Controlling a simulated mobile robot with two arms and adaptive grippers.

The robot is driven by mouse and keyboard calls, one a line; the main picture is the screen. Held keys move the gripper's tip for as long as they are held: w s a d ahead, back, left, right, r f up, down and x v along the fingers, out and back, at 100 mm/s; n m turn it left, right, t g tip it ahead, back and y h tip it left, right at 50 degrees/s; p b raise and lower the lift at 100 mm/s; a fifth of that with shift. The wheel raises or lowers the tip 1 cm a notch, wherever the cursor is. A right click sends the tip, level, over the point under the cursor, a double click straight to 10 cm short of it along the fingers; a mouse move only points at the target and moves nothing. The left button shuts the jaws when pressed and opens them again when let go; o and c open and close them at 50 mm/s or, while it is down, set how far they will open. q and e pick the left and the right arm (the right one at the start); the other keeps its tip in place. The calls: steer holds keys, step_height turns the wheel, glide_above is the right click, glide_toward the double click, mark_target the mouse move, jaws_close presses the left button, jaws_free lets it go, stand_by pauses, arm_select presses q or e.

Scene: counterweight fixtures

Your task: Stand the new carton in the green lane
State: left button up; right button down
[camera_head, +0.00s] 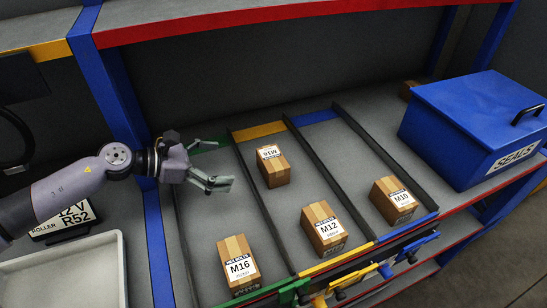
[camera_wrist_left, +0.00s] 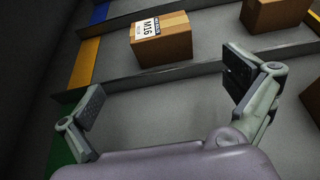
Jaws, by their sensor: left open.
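The green lane (camera_head: 196,220) is the leftmost of three, with a green strip at its back. A carton marked M16 (camera_head: 238,265) stands at its front. Another M16 carton (camera_head: 272,165), its label upside down in the head view, stands towards the back of the yellow lane; it also shows in the left wrist view (camera_wrist_left: 165,42). The frames do not say which carton is the new one. My left gripper (camera_head: 212,163) is open and empty over the back of the green lane, left of the yellow-lane carton. Between its fingers the wrist view shows bare lane floor and a divider.
An M12 carton (camera_head: 323,228) stands at the front of the yellow lane, an M10 carton (camera_head: 393,200) at the front of the blue lane. Thin dark dividers part the lanes. A blue SEALS box (camera_head: 470,125) stands right, a pale tray (camera_head: 65,270) left. A red-edged shelf (camera_head: 250,18) hangs above.

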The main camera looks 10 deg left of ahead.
mark_target(262, 163)
arm_select(q)
steer(key=p+x, duration=0.3)
steer(key=x, duration=0.5)
steer(key=shift+w+d, duration=0.15)
steer(key=shift+d, duration=0.05)
steer(key=p+x, duration=0.3)
steer(key=x, duration=0.2)
steer(key=shift+d+r, duration=0.1)
steer(key=shift+d, duration=0.3)
arm_select(e)
step_height(262, 163, up, 7)
steer(key=w, duration=0.1)
steer(key=shift+w+a, duration=0.15)
steer(key=shift+a, duration=0.05)
arm_select(q)
steer(key=shift+a, duration=0.1)
steer(key=c, duration=1.6)
steer(key=shift+c, duration=1.1)
